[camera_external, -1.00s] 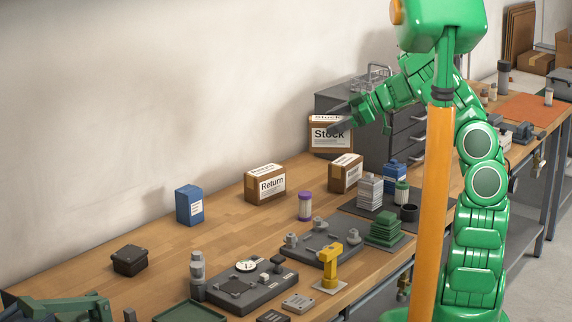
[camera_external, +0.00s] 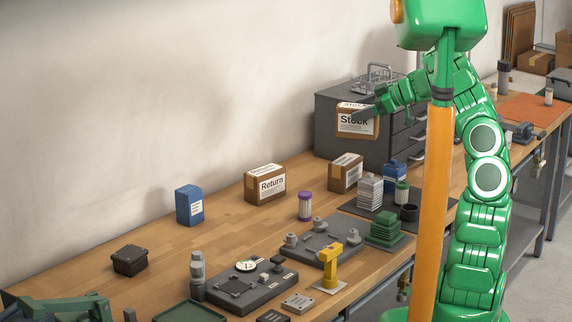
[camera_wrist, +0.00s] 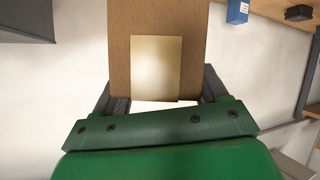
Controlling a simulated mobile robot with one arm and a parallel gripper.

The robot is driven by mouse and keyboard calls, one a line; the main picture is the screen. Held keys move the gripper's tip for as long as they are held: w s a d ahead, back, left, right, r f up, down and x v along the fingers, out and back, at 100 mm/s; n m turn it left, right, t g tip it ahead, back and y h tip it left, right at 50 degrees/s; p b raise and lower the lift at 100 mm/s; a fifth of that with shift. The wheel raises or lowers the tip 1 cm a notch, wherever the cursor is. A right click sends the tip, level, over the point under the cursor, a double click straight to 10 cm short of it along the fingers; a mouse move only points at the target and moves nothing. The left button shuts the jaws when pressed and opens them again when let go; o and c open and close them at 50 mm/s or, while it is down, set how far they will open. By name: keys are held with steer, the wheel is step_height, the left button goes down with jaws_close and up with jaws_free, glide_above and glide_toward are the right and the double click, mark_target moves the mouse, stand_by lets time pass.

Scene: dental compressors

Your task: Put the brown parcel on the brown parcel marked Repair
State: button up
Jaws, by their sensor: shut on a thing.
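My gripper (camera_external: 368,114) is shut on a brown parcel (camera_external: 357,123) whose white label reads "Stock". It holds the parcel up in front of the grey drawer cabinet. In the wrist view the held parcel's brown face (camera_wrist: 120,45), with a tan patch, sits between my two dark fingers. Another brown parcel (camera_external: 345,173), with a white label I cannot read, stands on the bench below the held one. A brown parcel marked "Return" (camera_external: 265,187) stands to its left. I cannot read "Repair" on any parcel.
The grey drawer cabinet (camera_external: 335,150) with a wire basket (camera_external: 373,79) on top is close to the held parcel. A blue box (camera_external: 190,205), a purple-capped jar (camera_external: 305,206) and stacked white and green pieces stand nearby. Bare bench lies between the Return parcel and the blue box.

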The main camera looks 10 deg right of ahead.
steer(key=w+a+f, duration=0.1)
steer(key=w+f, duration=0.6)
steer(key=w, duration=0.2)
steer(key=shift+a+f, duration=0.2)
step_height(320, 180, down, 4)
steer(key=shift+w+r, duration=0.15)
steer(key=shift+r, duration=0.1)
stand_by(0.4)
steer(key=o, duration=1.5)
steer(key=shift+c, duration=0.2)
steer(key=shift+r, duration=0.1)
